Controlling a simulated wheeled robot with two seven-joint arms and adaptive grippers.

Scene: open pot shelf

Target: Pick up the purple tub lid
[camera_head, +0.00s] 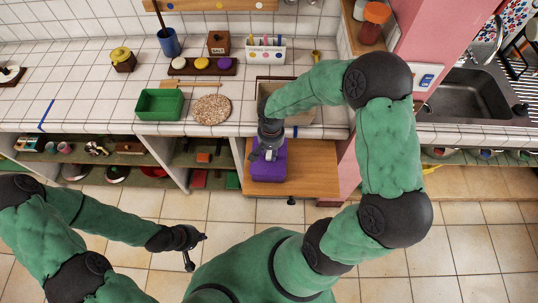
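A purple tub (266,172) stands on a wooden surface below the counter, in the middle of the head view. My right gripper (269,153) reaches down over its top and hides part of it. I cannot make out where the lid ends and the tub begins, or whether the fingers are closed on anything. My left gripper (197,249) is open and empty, low over the tiled floor, well away from the tub.
The white tiled counter above holds a green bin (160,105), a speckled round mat (211,109) and a brown tray (178,70) with white, yellow and purple round pieces. A pink wall panel (349,175) stands right of the tub. Cluttered open shelves lie to the left.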

